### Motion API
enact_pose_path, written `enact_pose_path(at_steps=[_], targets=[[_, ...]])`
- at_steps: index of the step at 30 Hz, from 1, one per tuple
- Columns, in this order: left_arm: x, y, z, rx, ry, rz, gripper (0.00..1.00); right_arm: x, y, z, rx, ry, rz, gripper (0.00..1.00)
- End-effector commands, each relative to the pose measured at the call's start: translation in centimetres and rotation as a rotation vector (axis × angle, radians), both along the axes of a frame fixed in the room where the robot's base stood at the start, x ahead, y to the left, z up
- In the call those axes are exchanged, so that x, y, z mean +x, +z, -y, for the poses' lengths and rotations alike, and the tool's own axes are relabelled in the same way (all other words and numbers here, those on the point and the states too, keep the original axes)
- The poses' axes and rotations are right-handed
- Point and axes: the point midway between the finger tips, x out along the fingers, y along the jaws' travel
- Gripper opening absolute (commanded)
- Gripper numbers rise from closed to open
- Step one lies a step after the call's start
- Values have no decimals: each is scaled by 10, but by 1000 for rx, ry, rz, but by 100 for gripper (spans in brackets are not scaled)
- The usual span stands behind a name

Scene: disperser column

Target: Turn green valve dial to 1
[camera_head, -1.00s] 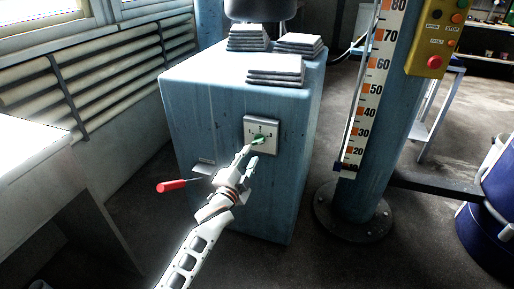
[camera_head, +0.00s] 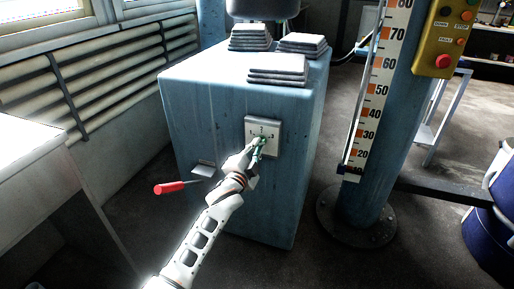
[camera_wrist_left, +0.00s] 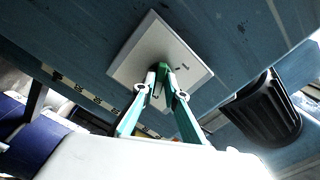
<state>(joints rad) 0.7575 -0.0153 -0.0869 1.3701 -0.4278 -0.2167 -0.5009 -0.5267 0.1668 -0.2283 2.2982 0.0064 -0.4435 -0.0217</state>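The green valve dial (camera_head: 259,141) sits on a pale square plate (camera_head: 275,128) on the front of the blue cabinet. Small marks 1, 2 and 3 show along the plate's upper part. My left gripper (camera_head: 257,148) is at the dial, its fingers covering much of it. In the left wrist view, the two fingers (camera_wrist_left: 164,82) converge on the green dial (camera_wrist_left: 164,68) and look shut on it, in front of the plate (camera_wrist_left: 190,68). The number the dial points to cannot be told. My right gripper is not in view.
A red-handled lever (camera_head: 170,187) sticks out from the blue cabinet (camera_head: 200,110) at left. Stacks of grey slabs (camera_head: 278,70) lie on its top. A column with a number scale (camera_head: 368,110) and a yellow button box (camera_head: 445,40) stands at right.

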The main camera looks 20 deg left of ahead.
Motion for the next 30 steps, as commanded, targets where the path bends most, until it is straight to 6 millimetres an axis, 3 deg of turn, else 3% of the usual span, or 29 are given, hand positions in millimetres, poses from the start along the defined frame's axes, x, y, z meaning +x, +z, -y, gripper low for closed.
enact_pose_path(at_steps=[16,30], targets=[[0,2,0,-73,0,1,0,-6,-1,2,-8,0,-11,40],[0,5,1,-463,-1,3,0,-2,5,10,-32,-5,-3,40]])
